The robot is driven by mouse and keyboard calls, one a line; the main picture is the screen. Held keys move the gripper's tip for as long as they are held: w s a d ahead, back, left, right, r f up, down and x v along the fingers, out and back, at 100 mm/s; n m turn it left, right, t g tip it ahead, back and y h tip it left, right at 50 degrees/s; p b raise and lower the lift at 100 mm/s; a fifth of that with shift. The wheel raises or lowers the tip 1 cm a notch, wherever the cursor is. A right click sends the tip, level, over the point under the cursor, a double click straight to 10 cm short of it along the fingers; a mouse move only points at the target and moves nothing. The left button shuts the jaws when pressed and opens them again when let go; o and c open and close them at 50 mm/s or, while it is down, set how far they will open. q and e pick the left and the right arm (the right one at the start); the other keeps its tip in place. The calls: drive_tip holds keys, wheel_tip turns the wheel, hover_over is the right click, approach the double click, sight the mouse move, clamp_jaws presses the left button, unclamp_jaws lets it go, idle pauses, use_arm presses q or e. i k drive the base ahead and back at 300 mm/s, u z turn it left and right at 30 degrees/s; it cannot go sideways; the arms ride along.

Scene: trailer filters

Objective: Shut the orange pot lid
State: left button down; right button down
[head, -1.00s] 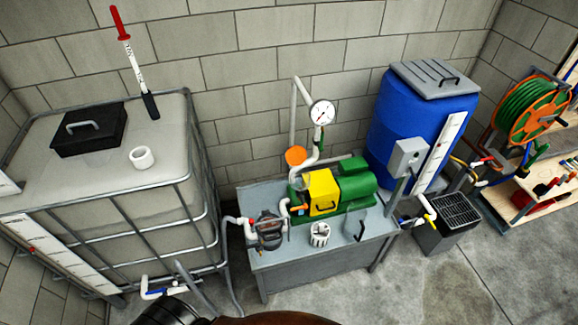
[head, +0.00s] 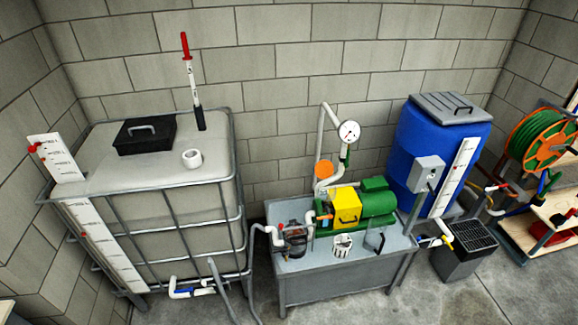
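The orange lid (head: 324,169) shows as a small round disc, its face toward me, behind the yellow and green pump (head: 362,205). It stands raised beside the white pipe. What it is hinged to is too small to tell. A clear-walled pot (head: 293,239) with dark parts sits at the left end of the grey bench (head: 322,287), joined to white pipe; its top is hard to make out. A white slotted basket (head: 342,245) stands on the bench right of this pot. Neither of my grippers is in view.
A caged pale tank (head: 165,225) with a black hatch (head: 146,137) and a white ring (head: 192,158) stands left. A blue barrel (head: 433,150), grey box (head: 428,172) and black-grated bin (head: 467,240) stand right. Hoses hang left of the bench. Some floor before it is clear.

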sight(324, 169)
drive_tip(key=u, duration=0.6)
drive_tip(key=i, duration=0.6)
drive_tip(key=u, duration=0.65)
